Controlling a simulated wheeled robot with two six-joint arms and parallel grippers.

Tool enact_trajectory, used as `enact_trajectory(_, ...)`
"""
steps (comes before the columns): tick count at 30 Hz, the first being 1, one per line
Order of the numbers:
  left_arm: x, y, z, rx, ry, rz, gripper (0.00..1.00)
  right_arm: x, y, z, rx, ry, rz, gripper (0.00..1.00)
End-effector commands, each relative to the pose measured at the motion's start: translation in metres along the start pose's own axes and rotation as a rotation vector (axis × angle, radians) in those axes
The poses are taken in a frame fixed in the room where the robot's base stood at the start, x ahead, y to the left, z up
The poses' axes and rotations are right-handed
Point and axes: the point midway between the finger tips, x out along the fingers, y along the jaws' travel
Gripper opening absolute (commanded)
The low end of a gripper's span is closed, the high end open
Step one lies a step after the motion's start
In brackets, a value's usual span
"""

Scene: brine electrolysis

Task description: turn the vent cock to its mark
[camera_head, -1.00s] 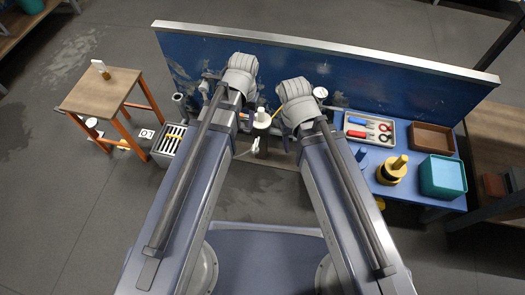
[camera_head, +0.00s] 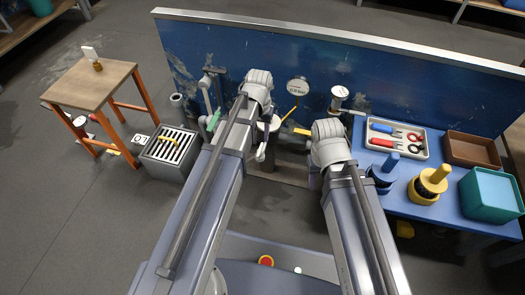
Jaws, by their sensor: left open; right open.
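I cannot tell for sure which fitting is the vent cock, and its mark is not readable. A yellow bar (camera_head: 300,131) shows just left of my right arm. A grey cylinder with a pale top (camera_head: 270,122) stands between my arms, with a white spout-like part (camera_head: 262,150) below it.
A slotted grey box (camera_head: 165,165) and a wooden stool (camera_head: 90,85) stand left. Floor at lower left is clear.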

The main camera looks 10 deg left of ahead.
Motion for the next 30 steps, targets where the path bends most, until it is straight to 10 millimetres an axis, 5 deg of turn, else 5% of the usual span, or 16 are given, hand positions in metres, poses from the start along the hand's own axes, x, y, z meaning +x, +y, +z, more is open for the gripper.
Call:
enact_trajectory(8,0.009,0.0,0.0,0.0,0.0,0.0,0.42,0.009,-0.001,-0.001,0.001,0.0,0.0,0.5)
enact_trajectory(24,0.072,0.0,0.0,0.001,0.0,0.0,0.42,0.071,-0.007,-0.005,0.002,0.004,0.0,0.5)
enact_trajectory(30,0.078,0.0,0.0,0.001,0.0,0.0,0.42,0.078,-0.008,-0.005,0.002,0.005,0.0,0.5)
